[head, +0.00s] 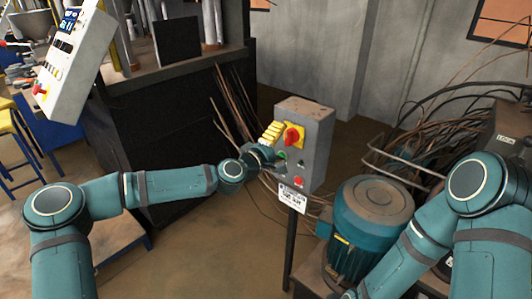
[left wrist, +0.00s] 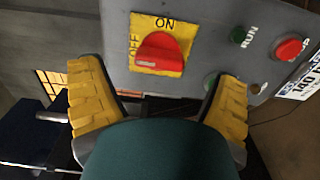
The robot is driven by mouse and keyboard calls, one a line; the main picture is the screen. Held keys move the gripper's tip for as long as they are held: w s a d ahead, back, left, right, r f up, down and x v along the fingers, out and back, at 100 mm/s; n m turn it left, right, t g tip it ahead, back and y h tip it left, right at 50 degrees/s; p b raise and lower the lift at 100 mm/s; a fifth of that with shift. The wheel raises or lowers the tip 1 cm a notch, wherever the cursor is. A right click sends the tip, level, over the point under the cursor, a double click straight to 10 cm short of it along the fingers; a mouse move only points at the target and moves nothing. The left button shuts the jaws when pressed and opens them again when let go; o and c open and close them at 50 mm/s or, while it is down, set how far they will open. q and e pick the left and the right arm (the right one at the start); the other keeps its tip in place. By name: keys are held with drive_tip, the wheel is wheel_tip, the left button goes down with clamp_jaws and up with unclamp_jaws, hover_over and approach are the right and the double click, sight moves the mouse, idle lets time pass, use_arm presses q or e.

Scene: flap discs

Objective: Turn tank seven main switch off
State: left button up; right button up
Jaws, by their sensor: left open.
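The main switch is a red rotary knob (head: 292,137) on a yellow plate, on the front of a grey control box (head: 318,146) on a post. In the left wrist view the knob (left wrist: 160,52) sits between the words ON and OFF on its plate (left wrist: 142,28); a pale mark shows on its lower left, but I cannot tell its exact setting. My left gripper (head: 277,142) is in front of the box. Its yellow fingers (left wrist: 162,95) are spread wide and empty, one on each side below the knob, apart from it. My right gripper is out of view.
A green RUN button (left wrist: 238,35) and a red button (left wrist: 288,48) are beside the knob. A white sign (head: 293,198) hangs below the box. A teal motor (head: 371,225) stands right of the post; cables (head: 450,135) lie behind. Another control panel (head: 75,60) is upper left.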

use_arm(q)
drive_tip(key=v, duration=0.8)
drive_tip(key=shift+s, duration=0.15)
drive_tip(key=shift+f, duration=0.1)
